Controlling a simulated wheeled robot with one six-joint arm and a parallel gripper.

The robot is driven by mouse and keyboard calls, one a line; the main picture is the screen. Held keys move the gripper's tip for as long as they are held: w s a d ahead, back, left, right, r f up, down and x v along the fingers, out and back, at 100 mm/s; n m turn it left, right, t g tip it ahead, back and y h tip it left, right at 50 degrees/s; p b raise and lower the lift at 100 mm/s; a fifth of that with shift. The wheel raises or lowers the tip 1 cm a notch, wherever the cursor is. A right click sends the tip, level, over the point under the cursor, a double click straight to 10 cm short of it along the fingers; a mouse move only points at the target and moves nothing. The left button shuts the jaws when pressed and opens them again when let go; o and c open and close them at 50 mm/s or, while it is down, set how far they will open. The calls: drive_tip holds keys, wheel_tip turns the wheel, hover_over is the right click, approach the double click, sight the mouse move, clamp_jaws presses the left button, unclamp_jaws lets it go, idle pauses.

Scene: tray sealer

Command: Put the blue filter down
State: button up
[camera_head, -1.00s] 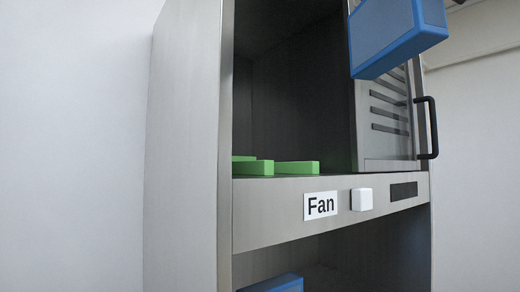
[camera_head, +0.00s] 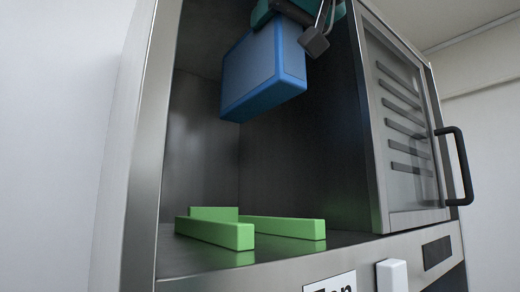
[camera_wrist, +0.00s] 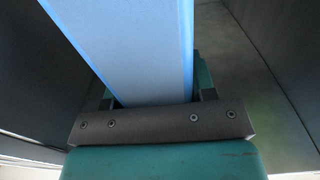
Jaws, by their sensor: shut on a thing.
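The blue filter (camera_head: 262,72) is a box with a lighter blue face. It hangs in the air inside the upper compartment of the metal cabinet, above the green rails (camera_head: 283,227) on the compartment floor and apart from them. My gripper (camera_head: 298,12) is at the top of the head view, above the filter, with only part of it showing. In the wrist view the filter (camera_wrist: 130,45) runs up from between the jaws of my gripper (camera_wrist: 155,105), which is shut on it. The filter's far end lies outside the wrist view.
A glazed door with dark slots (camera_head: 405,125) and a black handle (camera_head: 456,165) is at the right of the opening. The cabinet's left wall (camera_head: 130,150) bounds the other side. A white switch (camera_head: 392,275) and a partly cut-off label (camera_head: 332,284) are on the front below.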

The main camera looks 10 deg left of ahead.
wheel_tip(320, 180, down, 19)
drive_tip(key=a+b, duration=0.1)
drive_tip(key=b, duration=0.4)
drive_tip(key=shift+s+a+g, duration=0.15)
drive_tip(key=shift+s+g, duration=0.1)
drive_tip(key=shift+g, duration=0.05)
drive_tip(key=shift+f, duration=0.1)
drive_tip(key=o, duration=1.3)
drive_tip(key=shift+o, duration=0.2)
drive_tip(key=b+v, duration=0.9)
drive_tip(key=v, duration=0.3)
